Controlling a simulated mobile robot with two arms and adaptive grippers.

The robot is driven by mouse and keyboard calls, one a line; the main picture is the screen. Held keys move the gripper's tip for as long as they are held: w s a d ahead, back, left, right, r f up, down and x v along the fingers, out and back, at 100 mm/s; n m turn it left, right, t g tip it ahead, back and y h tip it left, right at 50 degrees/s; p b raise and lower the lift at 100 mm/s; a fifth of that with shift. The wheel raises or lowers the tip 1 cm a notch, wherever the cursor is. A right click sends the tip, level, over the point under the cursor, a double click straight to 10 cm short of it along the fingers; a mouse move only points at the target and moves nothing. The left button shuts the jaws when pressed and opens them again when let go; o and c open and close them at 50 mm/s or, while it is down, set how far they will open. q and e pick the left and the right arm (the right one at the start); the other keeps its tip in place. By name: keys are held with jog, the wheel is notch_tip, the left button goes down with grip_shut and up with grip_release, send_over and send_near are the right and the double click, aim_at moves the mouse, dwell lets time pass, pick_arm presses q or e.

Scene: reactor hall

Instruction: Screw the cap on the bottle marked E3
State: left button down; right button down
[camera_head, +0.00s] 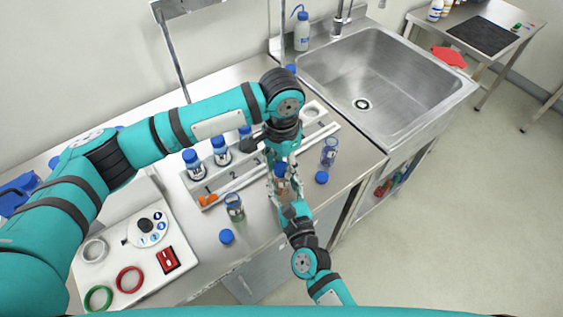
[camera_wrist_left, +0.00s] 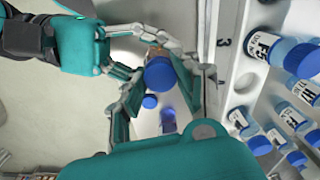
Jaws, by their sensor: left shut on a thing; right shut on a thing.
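A small bottle (camera_head: 283,184) with brownish contents is held upright just above the steel bench, in front of the rack. My right gripper (camera_head: 285,193) is shut on this bottle from the front. A blue cap (camera_head: 281,169) is at the bottle's top, and my left gripper (camera_head: 282,164) is shut around it from above. In the left wrist view the blue cap (camera_wrist_left: 160,75) sits between my left fingers, with the brownish bottle (camera_wrist_left: 153,51) behind it. I cannot tell how tightly the cap sits. The held bottle's label is not readable.
A numbered rack (camera_head: 228,183) holds several blue-capped bottles behind the grippers. Uncapped bottles stand at the right (camera_head: 329,153) and front left (camera_head: 234,207). Loose blue caps lie near them (camera_head: 322,177) (camera_head: 226,236). A white device panel (camera_head: 140,262) is at left, a sink (camera_head: 375,85) at right.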

pick_arm(q)
jog(key=m, duration=0.4)
jog(key=shift+m, duration=0.4)
pick_arm(e)
jog(key=shift+d, duration=0.1)
pick_arm(q)
jog(key=m, duration=0.4)
jog(key=shift+m, duration=0.4)
jog(key=m, duration=0.4)
jog(key=shift+m, duration=0.3)
jog(key=m, duration=0.4)
jog(key=c, duration=0.9)
grip_release()
notch_tip(320, 180, up, 12)
